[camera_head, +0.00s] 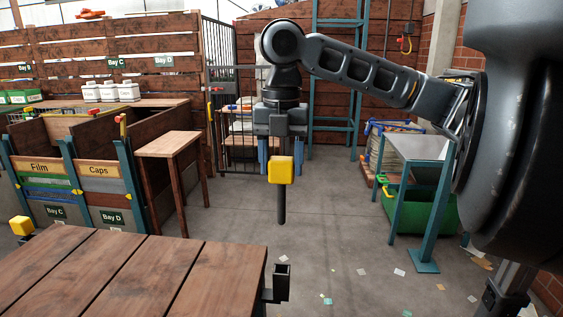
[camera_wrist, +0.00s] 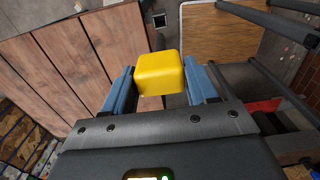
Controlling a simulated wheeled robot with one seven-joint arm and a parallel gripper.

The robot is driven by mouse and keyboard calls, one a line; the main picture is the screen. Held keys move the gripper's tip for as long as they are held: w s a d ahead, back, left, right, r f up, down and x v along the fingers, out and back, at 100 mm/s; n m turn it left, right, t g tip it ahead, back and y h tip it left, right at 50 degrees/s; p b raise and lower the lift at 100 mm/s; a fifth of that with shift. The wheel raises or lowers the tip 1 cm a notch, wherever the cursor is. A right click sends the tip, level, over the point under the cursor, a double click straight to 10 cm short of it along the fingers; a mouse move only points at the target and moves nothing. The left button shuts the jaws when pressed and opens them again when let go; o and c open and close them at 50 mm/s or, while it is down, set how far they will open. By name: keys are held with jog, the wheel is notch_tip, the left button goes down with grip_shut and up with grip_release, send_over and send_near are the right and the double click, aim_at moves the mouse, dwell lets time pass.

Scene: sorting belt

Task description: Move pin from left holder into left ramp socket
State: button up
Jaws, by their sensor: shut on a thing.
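My gripper (camera_head: 282,172) hangs upright in mid-air near the middle of the head view, its blue fingers shut on a pin (camera_head: 281,203). The pin has a yellow block head and a dark shaft pointing straight down, with its tip free. I cannot tell which fitting is the left ramp socket.
The plank table (camera_head: 130,280) fills the lower left. Another yellow block (camera_head: 20,225) stands beyond its left corner. Bins marked Film and Caps (camera_head: 72,185) and a wooden stand (camera_head: 170,145) are behind. A metal-topped stand (camera_head: 418,146) is at right. Floor between is mostly clear.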

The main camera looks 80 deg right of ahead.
notch_tip(320, 180, up, 4)
jog(key=p, duration=0.3)
jog(key=shift+r, duration=2.3)
